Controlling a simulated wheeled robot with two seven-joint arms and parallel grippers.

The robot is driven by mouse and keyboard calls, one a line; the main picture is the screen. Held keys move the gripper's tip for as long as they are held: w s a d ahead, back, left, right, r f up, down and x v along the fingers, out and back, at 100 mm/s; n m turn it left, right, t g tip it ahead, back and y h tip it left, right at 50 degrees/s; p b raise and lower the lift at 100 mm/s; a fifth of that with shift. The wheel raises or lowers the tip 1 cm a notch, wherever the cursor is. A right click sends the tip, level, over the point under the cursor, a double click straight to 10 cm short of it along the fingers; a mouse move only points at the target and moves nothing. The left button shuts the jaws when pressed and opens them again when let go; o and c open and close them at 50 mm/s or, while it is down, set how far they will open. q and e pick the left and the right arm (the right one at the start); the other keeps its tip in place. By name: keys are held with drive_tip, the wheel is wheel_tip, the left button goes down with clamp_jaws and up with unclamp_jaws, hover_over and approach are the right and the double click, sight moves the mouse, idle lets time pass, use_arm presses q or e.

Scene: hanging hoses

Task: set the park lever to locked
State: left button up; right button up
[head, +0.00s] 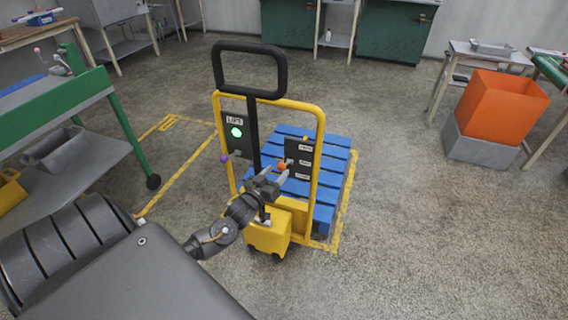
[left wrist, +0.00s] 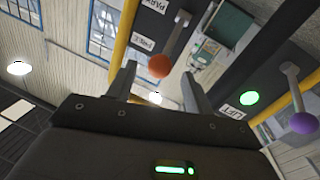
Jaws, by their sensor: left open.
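The park lever is a short rod with an orange knob (head: 281,167) on the dark right-hand panel (head: 300,153) of a yellow-framed truck. White labels sit beside it, too small to read in the head view. My left gripper (head: 276,175) is open just in front of the knob. In the left wrist view the orange knob (left wrist: 159,65) appears between and beyond the spread fingers (left wrist: 158,84), with no clear contact. There, one label (left wrist: 143,43) seems to read FREE, and another above it PARK. My right gripper is not in view.
A purple-knobbed lever (head: 224,158) and a green light (head: 236,132) are on the LIFT panel to the left. The truck's black handle (head: 250,46) rises above. A blue pallet (head: 335,152) lies behind. A green bench is at left, an orange bin (head: 505,105) at right.

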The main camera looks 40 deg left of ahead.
use_arm(q)
drive_tip(key=w, duration=0.5)
drive_tip(key=shift+w+a, duration=0.35)
drive_tip(key=shift+a, duration=0.05)
drive_tip(key=shift+c, duration=0.3)
clamp_jaws()
